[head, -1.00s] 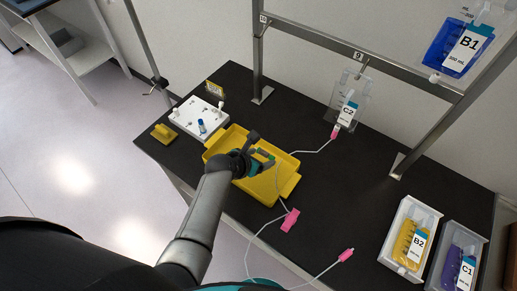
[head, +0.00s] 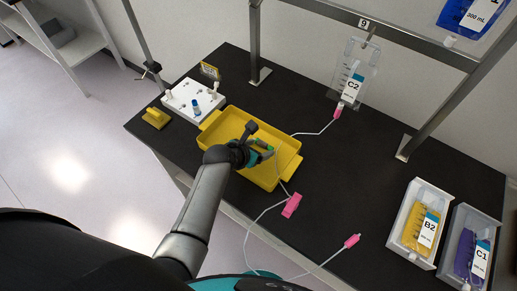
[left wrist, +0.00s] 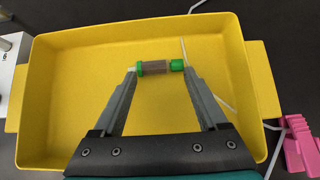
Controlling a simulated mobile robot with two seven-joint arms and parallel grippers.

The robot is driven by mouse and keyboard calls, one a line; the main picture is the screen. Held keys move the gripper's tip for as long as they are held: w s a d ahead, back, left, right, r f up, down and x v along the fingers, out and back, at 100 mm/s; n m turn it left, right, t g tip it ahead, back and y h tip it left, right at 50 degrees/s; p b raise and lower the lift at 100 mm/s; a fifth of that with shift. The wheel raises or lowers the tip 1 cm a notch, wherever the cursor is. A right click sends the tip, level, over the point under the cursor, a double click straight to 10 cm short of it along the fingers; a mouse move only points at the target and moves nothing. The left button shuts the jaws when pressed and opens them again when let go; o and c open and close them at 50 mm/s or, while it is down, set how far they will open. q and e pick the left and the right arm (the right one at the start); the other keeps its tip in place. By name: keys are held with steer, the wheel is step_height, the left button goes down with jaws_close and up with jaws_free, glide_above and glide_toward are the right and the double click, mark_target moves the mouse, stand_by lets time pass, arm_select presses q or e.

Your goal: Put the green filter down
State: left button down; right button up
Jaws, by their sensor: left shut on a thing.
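The green filter (left wrist: 157,68) is a small cylinder with green ends and a brownish middle. My left gripper (left wrist: 160,70) is shut on it, one finger at each end, over the yellow tray (left wrist: 48,95). In the head view the left gripper (head: 262,151) is inside the tray's outline, and the filter (head: 264,144) shows as a small green piece at its fingers. I cannot tell whether the filter touches the tray floor. The yellow tray (head: 212,140) has no other clear object in it. My right gripper is not in view.
Bag C2 (head: 352,86) hangs from the rack. A white block (head: 180,101) stands left of the tray. Bags B2 (head: 427,232) and C1 (head: 480,262) lie in white bins.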

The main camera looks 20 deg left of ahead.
arm_select(q)
steer(key=shift+c, duration=1.8)
jaws_free()
steer(key=shift+f, duration=0.15)
steer(key=o, duration=0.4)
steer(key=shift+c, duration=0.2)
steer(key=shift+s+a+r, duration=0.1)
steer(key=shift+s+r, duration=0.25)
steer(key=shift+r, duration=0.25)
steer(key=p+v, duration=0.3)
steer(key=v, duration=0.8)
steer(key=shift+f, duration=0.1)
